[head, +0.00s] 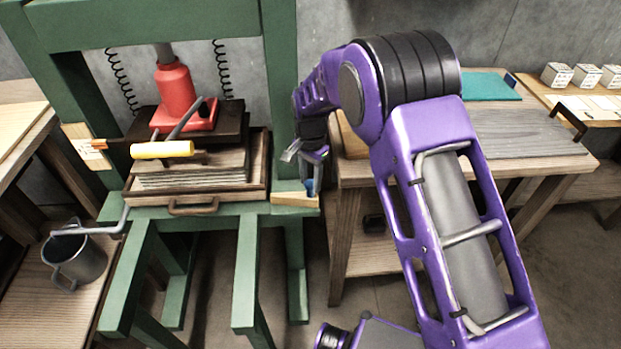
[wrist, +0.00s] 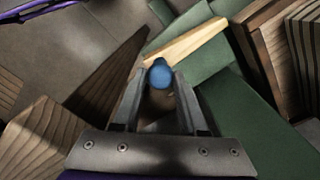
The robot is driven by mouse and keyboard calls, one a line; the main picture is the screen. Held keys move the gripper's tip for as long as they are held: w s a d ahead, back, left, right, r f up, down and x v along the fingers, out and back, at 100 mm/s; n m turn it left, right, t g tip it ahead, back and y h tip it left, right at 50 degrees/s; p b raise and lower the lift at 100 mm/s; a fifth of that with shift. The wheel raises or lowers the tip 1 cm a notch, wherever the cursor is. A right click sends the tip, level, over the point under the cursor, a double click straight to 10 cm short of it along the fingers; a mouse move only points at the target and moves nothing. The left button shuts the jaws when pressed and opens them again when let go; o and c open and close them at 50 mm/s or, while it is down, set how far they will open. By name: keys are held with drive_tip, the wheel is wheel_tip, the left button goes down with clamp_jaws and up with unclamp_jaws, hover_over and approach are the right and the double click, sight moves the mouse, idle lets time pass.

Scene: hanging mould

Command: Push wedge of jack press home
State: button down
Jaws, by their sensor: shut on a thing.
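The pale wooden wedge (head: 295,199) lies on the green beam of the jack press (head: 282,110), at the foot of its right post. It also shows in the wrist view (wrist: 192,41), just beyond my fingertips. My gripper (head: 312,172) is over the wedge's right end, jaws shut on a blue-tipped brown piece (wrist: 160,75). The blue tip points at the wedge's near end; I cannot tell whether they touch. The red jack (head: 175,92) stands on a dark plate above a stack of boards (head: 192,170) in a wooden tray (head: 128,198).
A yellow-handled lever (head: 162,149) sticks out in front of the press. A wooden table (head: 345,185) stands close right of my gripper, with grey felt-like sheets (head: 510,135) on top. A metal mug (head: 75,256) sits on the low bench at left.

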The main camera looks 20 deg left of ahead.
idle(0.5)
hover_over(284, 197)
idle(0.3)
drive_tip(key=shift+r, duration=0.1)
drive_tip(key=shift+c, duration=2.4)
unclamp_jaws()
drive_tip(key=shift+a, duration=0.1)
drive_tip(key=shift+r+p, duration=0.3)
drive_tip(key=shift+r, duration=0.1)
wheel_tip(284, 197, up, 16)
drive_tip(key=shift+r+p, duration=0.25)
drive_tip(key=shift+p, duration=0.9)
